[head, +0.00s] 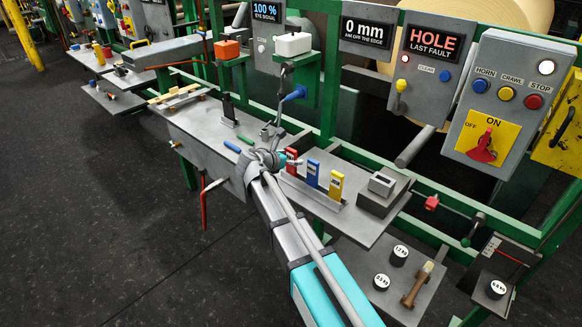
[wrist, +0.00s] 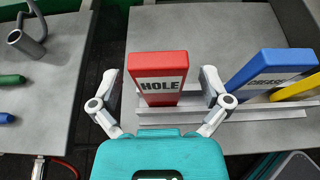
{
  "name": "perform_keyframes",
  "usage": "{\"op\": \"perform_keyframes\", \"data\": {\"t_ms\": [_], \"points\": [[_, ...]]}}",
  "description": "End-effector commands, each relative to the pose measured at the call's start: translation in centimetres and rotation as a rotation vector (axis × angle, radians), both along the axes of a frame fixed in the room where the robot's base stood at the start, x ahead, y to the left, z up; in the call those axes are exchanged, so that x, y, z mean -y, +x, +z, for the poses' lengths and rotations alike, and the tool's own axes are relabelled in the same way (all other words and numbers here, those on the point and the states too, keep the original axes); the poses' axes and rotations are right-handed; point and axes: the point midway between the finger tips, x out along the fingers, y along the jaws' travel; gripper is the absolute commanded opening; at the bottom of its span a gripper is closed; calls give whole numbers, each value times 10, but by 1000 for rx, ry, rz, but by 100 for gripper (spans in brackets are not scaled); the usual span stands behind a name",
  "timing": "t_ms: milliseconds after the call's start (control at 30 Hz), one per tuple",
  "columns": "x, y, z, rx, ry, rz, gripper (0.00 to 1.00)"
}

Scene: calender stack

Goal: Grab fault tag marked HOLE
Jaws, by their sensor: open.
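The red fault tag marked HOLE (wrist: 158,80) stands upright in a grey rack (wrist: 265,112) in the wrist view. In the head view the red tag (head: 292,163) is at the left end of the row. My gripper (wrist: 160,92) is open, with one finger on each side of the red tag. I cannot tell whether the fingers touch it. In the head view my gripper (head: 282,158) reaches the tag from the left. A blue tag (head: 313,172) and a yellow tag (head: 336,185) stand to its right; the blue one's word is hard to read.
A grey box (head: 382,184) stands right of the tags. A panel reads HOLE, LAST FAULT (head: 437,45). Green (wrist: 12,80) and blue markers lie on the left bench. A grey metal cup-like part (wrist: 25,42) stands there too. Green frame posts (head: 331,80) rise behind the bench.

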Motion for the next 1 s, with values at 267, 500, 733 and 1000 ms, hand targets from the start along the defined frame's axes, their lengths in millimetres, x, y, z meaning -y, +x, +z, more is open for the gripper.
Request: {"op": "perform_keyframes", "data": {"t_ms": [267, 500, 733, 1000], "points": [[2, 2, -1, 0, 0, 1, 97], [1, 2, -1, 0, 1, 2, 97], [0, 2, -1, 0, 0, 3, 75], [0, 2, -1, 0, 0, 3, 25]]}}
